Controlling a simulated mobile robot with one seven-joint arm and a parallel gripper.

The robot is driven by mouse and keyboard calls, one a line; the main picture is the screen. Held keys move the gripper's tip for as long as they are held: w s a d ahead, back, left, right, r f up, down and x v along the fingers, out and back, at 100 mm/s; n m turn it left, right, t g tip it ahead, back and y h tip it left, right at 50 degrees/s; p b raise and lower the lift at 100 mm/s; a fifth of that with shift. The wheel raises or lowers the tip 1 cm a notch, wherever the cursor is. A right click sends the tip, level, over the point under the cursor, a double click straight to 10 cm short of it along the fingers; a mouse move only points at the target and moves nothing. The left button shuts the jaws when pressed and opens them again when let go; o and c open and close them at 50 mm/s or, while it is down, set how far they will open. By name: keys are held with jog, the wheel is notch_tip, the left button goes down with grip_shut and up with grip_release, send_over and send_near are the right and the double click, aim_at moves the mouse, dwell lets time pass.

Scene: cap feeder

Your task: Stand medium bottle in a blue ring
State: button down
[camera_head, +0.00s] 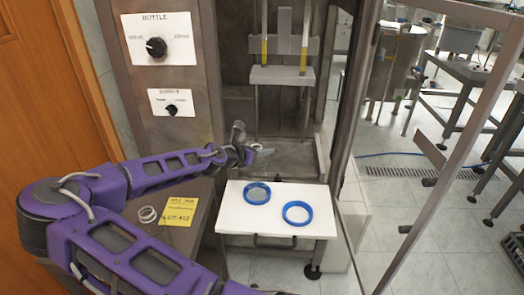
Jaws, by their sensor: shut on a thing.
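Two blue rings lie on the white tray (240,221): the left ring (257,203) and the right ring (297,222). The inside of the left ring looks greyer than that of the right ring; I cannot tell what makes it so. My gripper (254,151) is behind the tray, above and beyond the left ring, at the opening of the machine. It is shut on a small grey, see-through thing (264,154), which may be the medium bottle. The thing looks tilted and clear of both rings. Its full shape is too small to make out.
A grey surface with a yellow note (179,211) and small pale rings (148,214) lies left of the tray. The machine's panel has a bottle dial (156,47). A metal frame post stands to the right. The tray's front strip is clear.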

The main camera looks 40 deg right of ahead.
jog(key=shift+f, duration=0.15)
jog(key=shift+c, duration=2.2)
grip_release()
jog(key=shift+a+r, duration=0.15)
jog(key=shift+r, duration=0.1)
jog(key=p+v, duration=0.1)
jog(key=v, duration=1)
jog(key=shift+a, duration=0.3)
jog(key=shift+r, duration=0.1)
